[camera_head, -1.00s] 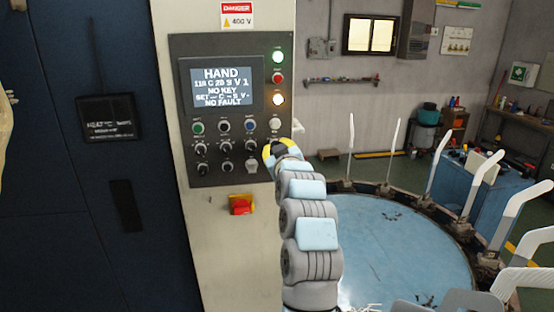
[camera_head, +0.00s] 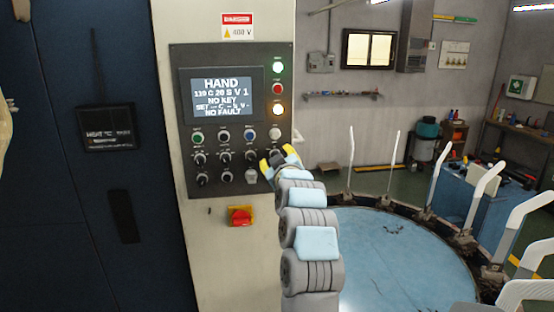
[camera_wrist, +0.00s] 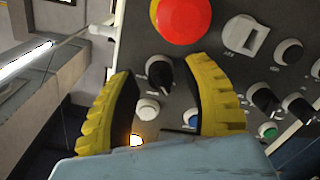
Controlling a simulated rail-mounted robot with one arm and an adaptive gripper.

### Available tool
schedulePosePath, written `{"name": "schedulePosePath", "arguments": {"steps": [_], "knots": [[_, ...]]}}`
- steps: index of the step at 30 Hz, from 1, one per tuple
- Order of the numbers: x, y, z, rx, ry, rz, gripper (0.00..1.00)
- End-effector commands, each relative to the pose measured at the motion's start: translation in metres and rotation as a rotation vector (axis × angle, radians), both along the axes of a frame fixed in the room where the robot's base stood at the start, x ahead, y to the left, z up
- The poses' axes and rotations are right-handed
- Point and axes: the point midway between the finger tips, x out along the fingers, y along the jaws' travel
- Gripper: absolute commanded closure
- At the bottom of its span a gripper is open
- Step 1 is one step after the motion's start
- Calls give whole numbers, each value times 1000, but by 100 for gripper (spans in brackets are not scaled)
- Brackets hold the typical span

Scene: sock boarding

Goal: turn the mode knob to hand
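The control panel (camera_head: 215,122) stands on the pale cabinet, and its display (camera_head: 221,93) reads HAND, NO KEY and NO FAULT. My gripper (camera_head: 278,156) is at the panel's lower right, in front of the right end of the upper knob row. In the wrist view my gripper (camera_wrist: 163,72) is open, its yellow fingers either side of a black knob (camera_wrist: 160,71) with a white pointer line. Gaps show between the knob and both fingers. I cannot read the knob's label, so I cannot tell whether it is the mode knob.
A red mushroom button (camera_wrist: 183,18) is close to the fingertips, with a pale selector (camera_wrist: 245,36) beside it. A red-yellow switch (camera_head: 240,215) sits below the panel. The blue round table (camera_head: 390,255), ringed by upright white forms, stands to the right.

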Motion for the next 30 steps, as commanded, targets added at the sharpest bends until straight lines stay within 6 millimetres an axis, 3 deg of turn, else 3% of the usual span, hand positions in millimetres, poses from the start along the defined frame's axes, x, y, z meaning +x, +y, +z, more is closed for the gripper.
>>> {"name": "schedulePosePath", "arguments": {"steps": [14,30], "knots": [[-5,-1,0,1,0,0,48],[-58,-13,1,-1,0,-1,48]]}}
